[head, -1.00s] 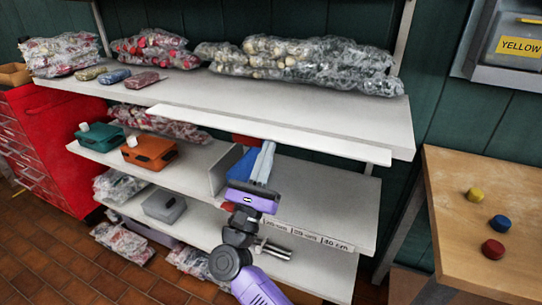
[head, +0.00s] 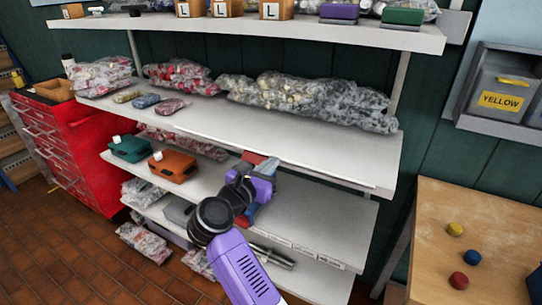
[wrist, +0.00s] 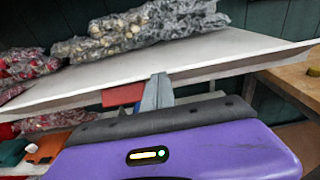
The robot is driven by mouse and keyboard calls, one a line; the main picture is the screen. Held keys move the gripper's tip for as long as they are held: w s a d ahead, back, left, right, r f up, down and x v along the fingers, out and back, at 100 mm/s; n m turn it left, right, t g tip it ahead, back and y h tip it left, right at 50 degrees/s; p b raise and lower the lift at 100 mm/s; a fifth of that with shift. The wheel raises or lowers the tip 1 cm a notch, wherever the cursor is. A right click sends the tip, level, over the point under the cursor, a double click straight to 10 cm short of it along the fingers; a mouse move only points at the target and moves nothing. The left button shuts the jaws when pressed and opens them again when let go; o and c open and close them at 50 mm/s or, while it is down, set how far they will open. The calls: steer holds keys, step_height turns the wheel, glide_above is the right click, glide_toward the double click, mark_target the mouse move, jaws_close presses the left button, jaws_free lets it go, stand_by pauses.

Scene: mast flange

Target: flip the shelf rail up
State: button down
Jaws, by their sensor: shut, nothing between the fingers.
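The shelf rail (head: 340,180) is a long white strip along the front of the middle shelf board (head: 290,135). It looks about level with the board, and I cannot make out a clear gap between them. In the wrist view the rail's front edge (wrist: 215,70) runs across, rising to the right. My gripper (head: 266,164) is shut and empty, just under this front edge. Its grey fingertips (wrist: 160,77) point up at the edge's underside; they look touching or very close. My purple wrist hides part of the lower shelf.
Bagged goods (head: 310,100) lie on the middle board. A teal case (head: 130,148) and an orange case (head: 173,166) stand on the shelf below. A red object (wrist: 122,95) is behind my fingers. A wooden table (head: 430,235) stands at right, a red drawer cabinet (head: 70,140) at left.

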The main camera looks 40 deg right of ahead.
steer(key=shift+w+d+r+g+y+p, duration=0.2)
steer(key=shift+w+d+r+y+p, duration=0.1)
steer(key=shift+d+r+y+p, duration=0.35)
steer(key=shift+w+d+r+g+y+p, duration=0.25)
steer(key=shift+d+r+y+p, duration=0.35)
steer(key=shift+d+p, duration=0.3)
steer(key=shift+w+d+r+g+y+p, duration=0.15)
steer(key=shift+w+d+r+y+p, duration=0.25)
steer(key=shift+d+r+p, duration=0.35)
steer(key=shift+a, duration=0.1)
